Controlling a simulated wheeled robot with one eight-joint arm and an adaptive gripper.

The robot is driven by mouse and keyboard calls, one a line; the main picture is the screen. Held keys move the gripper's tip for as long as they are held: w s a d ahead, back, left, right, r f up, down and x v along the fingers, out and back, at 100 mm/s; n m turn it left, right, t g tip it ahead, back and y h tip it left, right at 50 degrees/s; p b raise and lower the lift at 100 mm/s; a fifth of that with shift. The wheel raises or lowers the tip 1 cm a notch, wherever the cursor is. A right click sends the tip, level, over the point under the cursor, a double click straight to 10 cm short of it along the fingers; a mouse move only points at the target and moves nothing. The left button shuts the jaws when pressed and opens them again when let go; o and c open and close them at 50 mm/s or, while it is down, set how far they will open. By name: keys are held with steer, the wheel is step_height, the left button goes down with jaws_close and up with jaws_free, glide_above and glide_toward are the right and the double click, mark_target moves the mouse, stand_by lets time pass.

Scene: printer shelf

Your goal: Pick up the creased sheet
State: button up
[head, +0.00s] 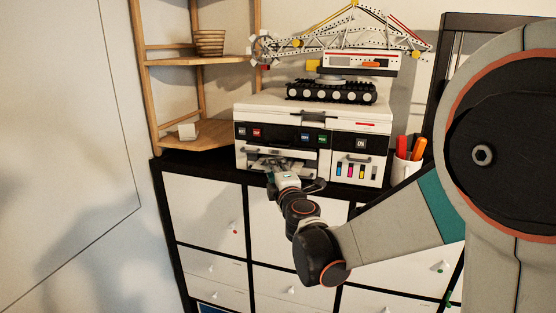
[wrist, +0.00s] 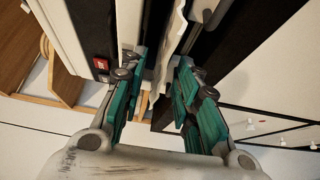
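The creased sheet (wrist: 174,42) shows in the wrist view as a white strip with a wavy edge, coming out of the printer and reaching down between the fingers. In the head view, the printer (head: 312,118) stands on the cabinet, and my gripper (head: 270,170) is at its front opening on the left. The sheet is hard to make out there behind my gripper. In the wrist view, my gripper (wrist: 155,75) has its two teal fingers apart, one on each side of the sheet's end. I cannot tell whether either finger touches it.
A toy crane (head: 335,75) stands on top of the printer. A cup with markers (head: 403,168) is at its right. The white-fronted cabinet (head: 205,215) is below.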

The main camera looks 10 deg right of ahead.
jaws_close()
stand_by(0.4)
steer(key=shift+r, duration=0.55)
steer(key=s+a, duration=0.7)
steer(key=s, duration=0.6)
steer(key=s+a, duration=0.8)
steer(key=s, duration=0.5)
steer(key=shift+s+a+r, duration=0.2)
steer(key=shift+s+a, duration=0.05)
steer(key=shift+s, duration=0.15)
stand_by(0.8)
steer(key=shift+f, duration=0.1)
